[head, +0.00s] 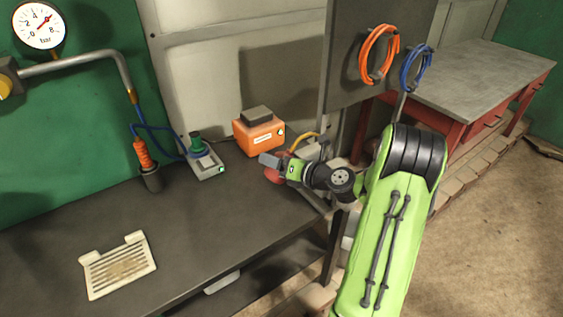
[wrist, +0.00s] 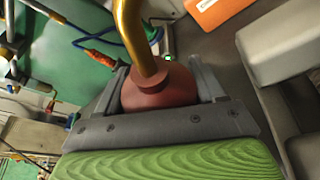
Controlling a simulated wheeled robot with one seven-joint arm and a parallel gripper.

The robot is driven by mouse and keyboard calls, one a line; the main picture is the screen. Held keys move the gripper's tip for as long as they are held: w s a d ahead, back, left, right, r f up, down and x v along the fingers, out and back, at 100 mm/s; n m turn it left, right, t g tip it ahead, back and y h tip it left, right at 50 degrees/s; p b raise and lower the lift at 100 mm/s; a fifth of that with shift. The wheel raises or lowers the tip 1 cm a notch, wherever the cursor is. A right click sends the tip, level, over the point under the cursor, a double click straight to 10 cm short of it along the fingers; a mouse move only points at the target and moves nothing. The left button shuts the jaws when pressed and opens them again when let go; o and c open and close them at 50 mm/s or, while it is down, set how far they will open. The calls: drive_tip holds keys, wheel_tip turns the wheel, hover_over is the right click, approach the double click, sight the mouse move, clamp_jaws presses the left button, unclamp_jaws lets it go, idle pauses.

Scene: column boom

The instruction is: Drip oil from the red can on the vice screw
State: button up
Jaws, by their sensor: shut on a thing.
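My gripper (head: 274,167) is shut on the red can, held above the right end of the workbench. The can's red body (wrist: 158,90) sits between both fingers in the wrist view, with its curved brass spout (wrist: 130,35) rising out of the top. In the head view only parts of the red can (head: 273,176) show beside the gripper. Its yellow spout (head: 304,138) curves to the right towards a grey vice (head: 312,152), mostly hidden behind my wrist. Large grey blocks, likely the vice (wrist: 283,45), stand at the right in the wrist view. I cannot see the screw or any oil clearly.
An orange box (head: 258,137) stands behind the gripper. A small grey device with a green knob (head: 204,163) and an orange-handled tool in a holder (head: 146,160) stand further left. A cream slotted tray (head: 118,265) lies front left. The bench middle is clear.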

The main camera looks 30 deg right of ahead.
drive_tip(key=shift+a+f+m+t+y+b, duration=0.15)
drive_tip(key=shift+a+f+m+y+b, duration=0.2)
drive_tip(key=shift+f+b, duration=0.35)
drive_tip(key=shift+a+f+m+t+y+b, duration=0.15)
drive_tip(key=shift+f+m+b, duration=0.35)
drive_tip(key=shift+b, duration=0.3)
drive_tip(key=shift+f+b, duration=0.8)
drive_tip(key=shift+b, duration=0.35)
drive_tip(key=r+m+p, duration=0.1)
drive_tip(key=p, duration=0.1)
drive_tip(key=shift+a+r+p, duration=0.15)
drive_tip(key=shift+r+p, duration=0.1)
drive_tip(key=shift+p, duration=0.1)
drive_tip(key=r+m+t+p, duration=0.1)
drive_tip(key=r+p, duration=0.1)
drive_tip(key=p, duration=0.2)
drive_tip(key=shift+a+m+y+p, duration=0.15)
drive_tip(key=shift+m+y+p, duration=0.1)
drive_tip(key=shift+y+p, duration=0.1)
drive_tip(key=shift+w+f, duration=0.1)
